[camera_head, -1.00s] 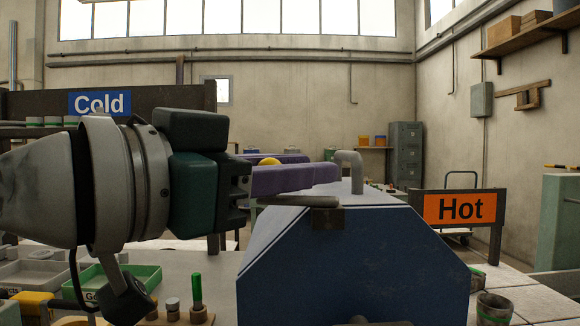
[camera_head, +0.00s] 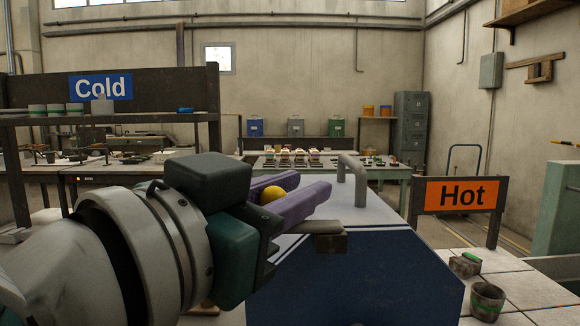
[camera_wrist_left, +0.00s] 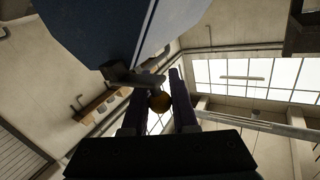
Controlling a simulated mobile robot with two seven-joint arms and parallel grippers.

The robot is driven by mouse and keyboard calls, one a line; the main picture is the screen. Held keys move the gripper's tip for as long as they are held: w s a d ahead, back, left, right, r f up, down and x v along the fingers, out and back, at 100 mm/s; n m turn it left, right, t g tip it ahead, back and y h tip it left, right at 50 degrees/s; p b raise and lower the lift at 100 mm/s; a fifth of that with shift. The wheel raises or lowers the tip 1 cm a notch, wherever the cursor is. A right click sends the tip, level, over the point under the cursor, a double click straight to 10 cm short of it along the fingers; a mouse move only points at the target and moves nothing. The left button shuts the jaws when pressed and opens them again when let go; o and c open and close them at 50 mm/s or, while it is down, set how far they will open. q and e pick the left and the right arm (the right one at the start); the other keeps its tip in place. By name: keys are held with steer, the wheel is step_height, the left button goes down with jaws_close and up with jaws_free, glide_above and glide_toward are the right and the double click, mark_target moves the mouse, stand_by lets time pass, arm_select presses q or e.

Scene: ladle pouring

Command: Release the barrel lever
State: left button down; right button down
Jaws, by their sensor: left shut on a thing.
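The blue barrel (camera_head: 365,275) stands at front centre with a grey bent pipe (camera_head: 359,180) on top. A dark bracket (camera_head: 328,241) with a flat lever bar (camera_head: 315,227) is on its near upper edge. The lever's yellow ball knob (camera_head: 272,194) sits between the purple fingers of my left gripper (camera_head: 312,184), which is shut on it. In the left wrist view the knob (camera_wrist_left: 159,101) shows between the two fingers, beside the barrel (camera_wrist_left: 100,30). The lower finger hides part of the lever in the head view. My right gripper is not in view.
A cup (camera_head: 487,300) stands at the right on the white tiled top near the orange Hot sign (camera_head: 462,194). The blue Cold sign (camera_head: 100,87) is on a dark shelf frame at the left. Workbenches stand behind the barrel.

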arm_select(q)
steer(key=c, duration=0.7)
jaws_free()
steer(key=v, duration=1)
steer(key=shift+b, duration=0.3)
